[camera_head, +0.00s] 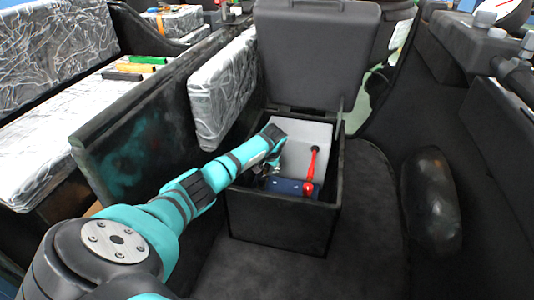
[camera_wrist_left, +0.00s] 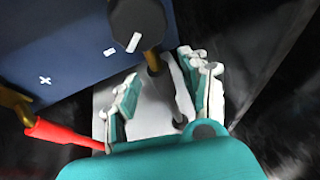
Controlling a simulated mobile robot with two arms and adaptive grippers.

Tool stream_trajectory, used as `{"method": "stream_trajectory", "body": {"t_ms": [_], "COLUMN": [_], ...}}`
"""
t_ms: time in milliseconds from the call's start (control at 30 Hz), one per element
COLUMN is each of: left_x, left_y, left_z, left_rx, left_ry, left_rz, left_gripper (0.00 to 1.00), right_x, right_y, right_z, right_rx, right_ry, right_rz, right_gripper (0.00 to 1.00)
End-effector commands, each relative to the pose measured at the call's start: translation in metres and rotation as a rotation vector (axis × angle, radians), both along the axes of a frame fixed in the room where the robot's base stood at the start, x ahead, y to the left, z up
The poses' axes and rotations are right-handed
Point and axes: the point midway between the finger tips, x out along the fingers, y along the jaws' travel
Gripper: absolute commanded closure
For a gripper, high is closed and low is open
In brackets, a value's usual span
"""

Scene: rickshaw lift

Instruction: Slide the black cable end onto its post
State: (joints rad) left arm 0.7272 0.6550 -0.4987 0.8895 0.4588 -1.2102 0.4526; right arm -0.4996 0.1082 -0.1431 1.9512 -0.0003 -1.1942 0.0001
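In the head view my left arm reaches down into the black box, and its gripper (camera_head: 268,158) is low inside, partly hidden by the arm. In the left wrist view the open fingers (camera_wrist_left: 162,78) stand apart, on either side of the dark cable. The black cable end (camera_wrist_left: 138,24) shows as a round black cap with a white dash, above a gold-coloured metal part (camera_wrist_left: 152,62). It is over or beside the blue battery (camera_wrist_left: 75,55), near the minus mark. I cannot tell whether it sits on its post, which is hidden. My right gripper is not in view.
The red cable (camera_head: 311,165) lies at the right inside the box and also shows in the left wrist view (camera_wrist_left: 62,134). The box (camera_head: 285,225) has an opened dark seat lid (camera_head: 318,55) behind it. A grey-white cushion (camera_head: 222,90) stands left of the box.

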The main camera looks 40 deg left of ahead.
Motion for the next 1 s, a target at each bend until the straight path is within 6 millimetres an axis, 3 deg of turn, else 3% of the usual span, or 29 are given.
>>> {"method": "stream_trajectory", "body": {"t_ms": [333,733,1000], "left_x": [-0.003,-0.023,-0.029], "left_y": [-0.004,-0.031,-0.040], "left_z": [0.014,0.086,0.108], "left_rx": [0.001,0.003,0.000], "left_ry": [-0.003,-0.004,-0.001], "left_rz": [-0.002,-0.002,0.000], "left_gripper": [0.54,0.54,0.54], "right_x": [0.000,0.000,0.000], "right_y": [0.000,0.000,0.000], "right_z": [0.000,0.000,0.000], "right_rx": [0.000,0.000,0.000], "right_ry": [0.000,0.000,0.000], "right_rz": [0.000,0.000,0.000], "right_gripper": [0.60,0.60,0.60]}}
